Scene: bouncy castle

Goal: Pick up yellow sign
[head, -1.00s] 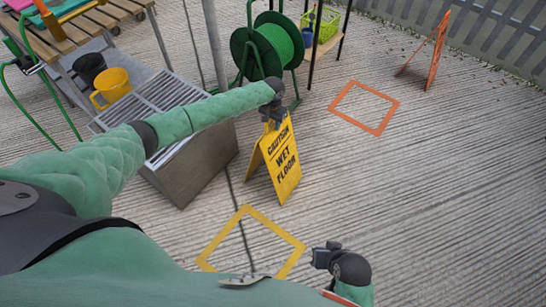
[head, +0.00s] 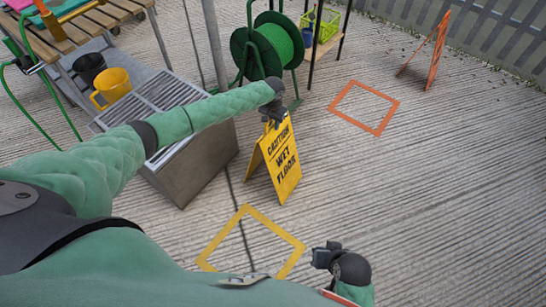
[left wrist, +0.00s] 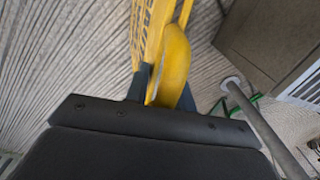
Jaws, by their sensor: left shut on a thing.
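The yellow sign (head: 283,164) reads "CAUTION WET FLOOR" and is a folding A-frame standing upright on the ridged floor, right of the grey grated basin. My left gripper (head: 274,117) is at its top edge, shut on it. In the left wrist view the yellow sign's top (left wrist: 174,57) sits between the fingers of my left gripper (left wrist: 160,88). Whether the sign's feet touch the floor is hard to tell. My right gripper (head: 322,257) is low in the head view, away from the sign; its fingers are too small to judge.
A yellow square outline (head: 291,240) lies on the floor in front of the sign. An orange outline (head: 376,130) and orange sign (head: 436,56) are further back right. The grated basin (head: 190,165) and hose reel (head: 250,55) stand close by. The floor at right is clear.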

